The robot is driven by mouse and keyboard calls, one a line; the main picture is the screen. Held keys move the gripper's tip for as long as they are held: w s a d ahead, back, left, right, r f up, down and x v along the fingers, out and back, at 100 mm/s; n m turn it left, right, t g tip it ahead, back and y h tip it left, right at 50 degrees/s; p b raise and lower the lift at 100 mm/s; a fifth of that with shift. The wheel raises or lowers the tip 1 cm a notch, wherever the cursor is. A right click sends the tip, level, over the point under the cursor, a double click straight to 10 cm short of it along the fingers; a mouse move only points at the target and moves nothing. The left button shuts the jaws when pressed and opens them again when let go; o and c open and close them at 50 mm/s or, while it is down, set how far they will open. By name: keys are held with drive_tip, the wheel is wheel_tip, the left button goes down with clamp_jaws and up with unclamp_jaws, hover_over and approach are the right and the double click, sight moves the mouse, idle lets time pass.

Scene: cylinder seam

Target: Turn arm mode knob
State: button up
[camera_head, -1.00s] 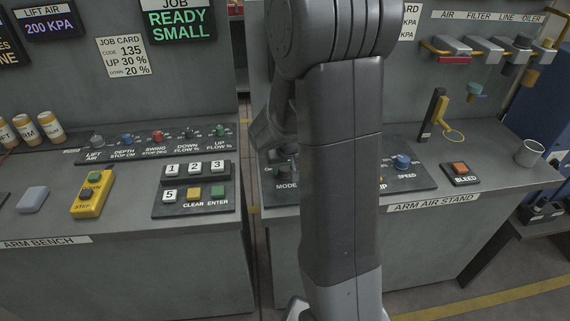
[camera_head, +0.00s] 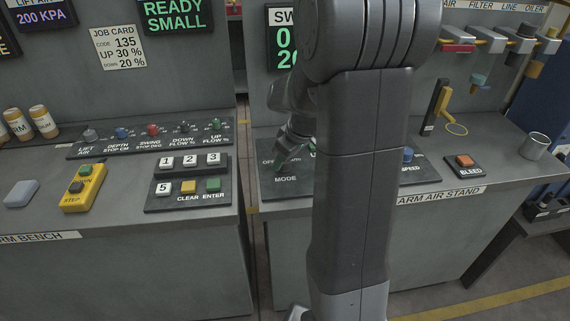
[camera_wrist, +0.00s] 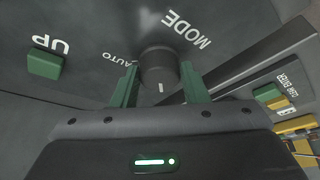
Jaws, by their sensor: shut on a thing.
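The mode knob (camera_wrist: 158,68) is a dark round knob with a white pointer mark, on a dark panel lettered MODE and AUTO in the wrist view. My gripper (camera_wrist: 158,84) has its two green fingers shut on the knob, one on each side. In the head view my gripper (camera_head: 284,160) is down at the panel marked MODE (camera_head: 284,180), left of my arm. There the knob itself is hidden by my gripper. The white mark on the knob points toward the gripper's palm in the wrist view.
A green UP button (camera_wrist: 46,65) sits beside the knob in the wrist view. On the same stand are a blue speed knob (camera_head: 408,155) and an orange BLEED button (camera_head: 464,160). The left bench holds a keypad (camera_head: 188,182) and a yellow step box (camera_head: 84,187).

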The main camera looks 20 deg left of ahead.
drive_tip(key=shift+n, duration=0.3)
idle(0.4)
drive_tip(key=o, duration=1)
drive_tip(key=v, duration=1.4)
drive_tip(key=shift+w, duration=0.15)
drive_tip(key=shift+f, duration=0.15)
